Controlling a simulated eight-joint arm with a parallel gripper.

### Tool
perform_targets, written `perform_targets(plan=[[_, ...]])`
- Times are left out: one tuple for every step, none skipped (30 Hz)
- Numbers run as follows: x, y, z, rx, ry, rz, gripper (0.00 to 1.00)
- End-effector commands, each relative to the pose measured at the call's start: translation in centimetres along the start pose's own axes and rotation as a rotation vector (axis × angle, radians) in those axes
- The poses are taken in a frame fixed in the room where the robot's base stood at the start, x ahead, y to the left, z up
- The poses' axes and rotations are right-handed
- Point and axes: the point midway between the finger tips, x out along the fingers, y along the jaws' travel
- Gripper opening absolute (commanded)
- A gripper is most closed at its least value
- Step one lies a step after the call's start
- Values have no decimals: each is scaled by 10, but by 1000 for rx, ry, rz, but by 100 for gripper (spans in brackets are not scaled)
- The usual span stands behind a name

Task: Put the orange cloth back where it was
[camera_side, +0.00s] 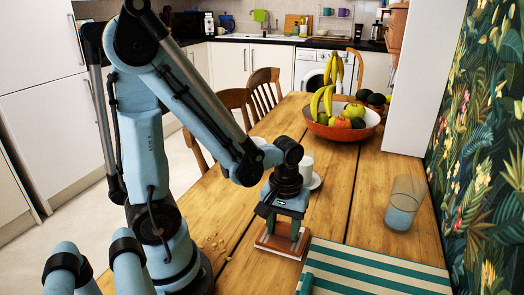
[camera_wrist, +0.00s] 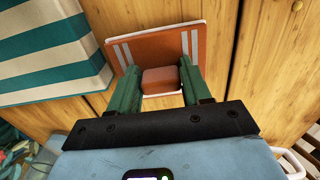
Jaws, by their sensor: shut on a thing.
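The orange cloth (camera_side: 267,241) is a flat, folded square with pale grey stripes near two edges, on or just above the wooden table; I cannot tell whether it touches the wood. In the wrist view the cloth (camera_wrist: 160,45) shows a raised orange-brown block at its middle. My gripper (camera_side: 284,229) points straight down over the cloth. In the wrist view my gripper (camera_wrist: 160,77) has its green fingers on either side of that block, shut on it. The fingers hide part of the cloth.
A teal-and-white striped cloth (camera_side: 370,272) lies close to the right. A glass with a blue lower part (camera_side: 403,205) stands beyond it. A white cup (camera_side: 306,167) on a saucer is just behind my gripper. A fruit bowl (camera_side: 342,131) stands farther back. Crumbs (camera_side: 213,246) lie left.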

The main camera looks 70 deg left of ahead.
Motion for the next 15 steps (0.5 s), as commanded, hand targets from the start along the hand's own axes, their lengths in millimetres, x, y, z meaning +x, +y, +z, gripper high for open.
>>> perform_targets(plan=[[0, 0, 0, 0, 0, 0, 9], [0, 0, 0, 0, 0, 0, 9], [0, 0, 0, 0, 0, 0, 9], [1, 0, 0, 0, 0, 0, 9], [2, 0, 0, 0, 0, 0, 9], [3, 0, 0, 0, 0, 0, 9], [3, 0, 0, 0, 0, 0, 50], [3, 0, 0, 0, 0, 0, 54], [3, 0, 0, 0, 0, 0, 60], [3, 0, 0, 0, 0, 0, 65], [3, 0, 0, 0, 0, 0, 69], [3, 0, 0, 0, 0, 1, 74], [3, 0, 0, 0, 0, 1, 74], [3, 0, 0, 0, 0, 1, 74], [3, 0, 0, 0, 0, 1, 74]])
